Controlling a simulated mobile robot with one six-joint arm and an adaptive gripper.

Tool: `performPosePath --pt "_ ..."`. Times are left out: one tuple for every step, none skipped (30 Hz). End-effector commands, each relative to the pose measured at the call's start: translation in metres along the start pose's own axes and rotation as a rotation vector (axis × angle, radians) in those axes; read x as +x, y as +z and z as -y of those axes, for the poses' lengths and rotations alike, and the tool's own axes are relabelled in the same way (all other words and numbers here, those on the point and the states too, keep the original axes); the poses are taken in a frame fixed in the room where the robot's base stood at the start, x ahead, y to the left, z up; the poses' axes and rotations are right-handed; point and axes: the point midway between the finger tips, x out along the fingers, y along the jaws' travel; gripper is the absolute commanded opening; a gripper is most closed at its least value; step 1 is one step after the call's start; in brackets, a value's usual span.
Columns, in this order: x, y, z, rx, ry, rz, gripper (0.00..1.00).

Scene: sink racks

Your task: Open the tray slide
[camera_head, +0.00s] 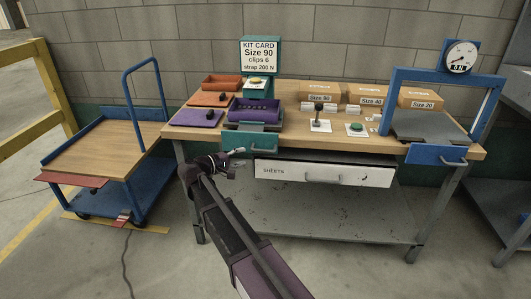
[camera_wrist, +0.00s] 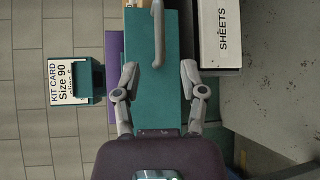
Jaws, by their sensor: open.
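The teal slide front (camera_head: 264,144) with a grey bar handle is at the table's front edge, below a teal fixture holding a dark purple tray (camera_head: 253,110). It looks pushed in. In the wrist view the teal slide (camera_wrist: 158,95) fills the middle, with its handle (camera_wrist: 157,30) at the top.
A white SHEETS drawer (camera_head: 324,171) sticks out slightly right of the slide, close to my gripper. A blue slide front (camera_head: 436,154) is at the table's right. A blue cart (camera_head: 108,155) stands left. Floor before the table is mostly clear.

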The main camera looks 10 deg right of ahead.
Motion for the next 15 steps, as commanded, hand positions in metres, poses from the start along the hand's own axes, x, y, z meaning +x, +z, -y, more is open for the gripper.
performPosePath --pt "0.009 0.000 0.001 0.000 -0.001 0.003 0.54" --pt "0.014 0.000 0.001 0.000 -0.001 0.003 0.54" --pt "0.020 0.000 0.001 0.000 -0.001 0.003 0.54" --pt "0.024 0.000 0.001 0.000 0.000 0.002 0.54" --pt "0.029 0.000 0.001 0.000 0.000 0.002 0.54" --pt "0.035 0.000 0.001 0.001 -0.001 0.003 0.54" --pt "0.040 0.000 0.001 0.001 -0.001 0.003 0.54" --pt "0.044 0.000 0.001 0.001 -0.001 0.003 0.54" --pt "0.050 0.000 0.001 0.001 0.000 0.002 0.54" --pt "0.055 0.000 0.001 0.001 -0.001 0.003 0.54" --pt "0.059 0.000 0.001 0.001 -0.001 0.004 0.54" --pt "0.065 0.000 0.001 0.001 -0.001 0.003 0.54" --pt "0.068 0.000 0.001 0.001 -0.001 0.002 0.54" --pt "0.072 0.000 0.001 0.001 0.000 0.002 0.54" --pt "0.077 0.000 0.001 0.001 -0.001 0.002 0.54"
